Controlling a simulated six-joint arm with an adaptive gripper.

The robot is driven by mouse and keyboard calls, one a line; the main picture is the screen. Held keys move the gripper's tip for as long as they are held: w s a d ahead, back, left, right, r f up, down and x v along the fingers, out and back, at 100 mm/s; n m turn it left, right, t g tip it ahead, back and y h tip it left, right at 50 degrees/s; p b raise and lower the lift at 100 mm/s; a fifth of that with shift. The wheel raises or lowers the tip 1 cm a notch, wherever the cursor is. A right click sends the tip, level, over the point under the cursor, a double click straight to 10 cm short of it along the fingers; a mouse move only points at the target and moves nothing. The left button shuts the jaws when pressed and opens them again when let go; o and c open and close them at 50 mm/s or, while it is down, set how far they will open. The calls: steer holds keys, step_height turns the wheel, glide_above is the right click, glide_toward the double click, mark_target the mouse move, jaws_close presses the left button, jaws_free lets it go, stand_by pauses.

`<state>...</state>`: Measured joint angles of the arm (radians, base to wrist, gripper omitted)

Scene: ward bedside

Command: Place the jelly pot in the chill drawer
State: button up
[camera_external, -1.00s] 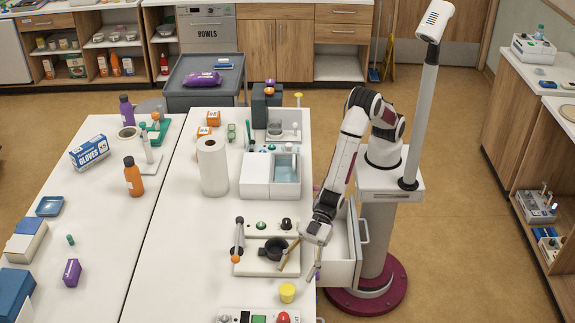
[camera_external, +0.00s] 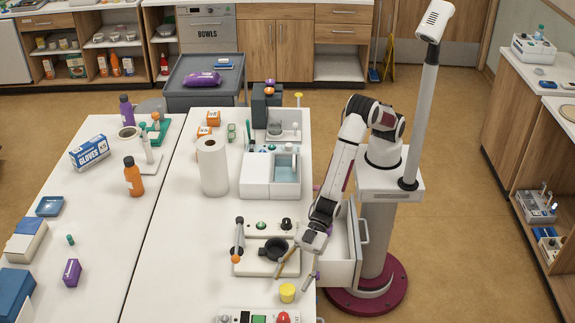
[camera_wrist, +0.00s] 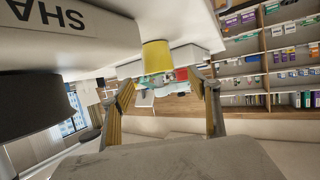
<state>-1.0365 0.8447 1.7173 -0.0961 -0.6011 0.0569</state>
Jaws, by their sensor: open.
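A small yellow pot (camera_external: 287,293), which looks like the jelly pot, stands on the white table near its right edge. It also shows in the wrist view (camera_wrist: 156,56), ahead of and between my fingers. My gripper (camera_external: 293,277) is open and empty, low over the table's edge, with its fingertips just beyond the pot. In the wrist view my gripper (camera_wrist: 165,92) has its fingers spread apart, and the pot seems clear of them. An open white drawer (camera_external: 343,262) sticks out at the table's right side, beneath my forearm, which partly hides it.
A panel with a red button (camera_external: 283,317) lies at the near edge. A white unit with a basin (camera_external: 271,176) and a paper roll (camera_external: 213,167) stand farther back.

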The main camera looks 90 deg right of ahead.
mark_target(287, 289)
steer(key=shift+x, duration=1.9)
steer(key=shift+c, duration=0.4)
steer(key=c, duration=1.3)
steer(key=shift+r, duration=0.2)
steer(key=shift+r, duration=4.85)
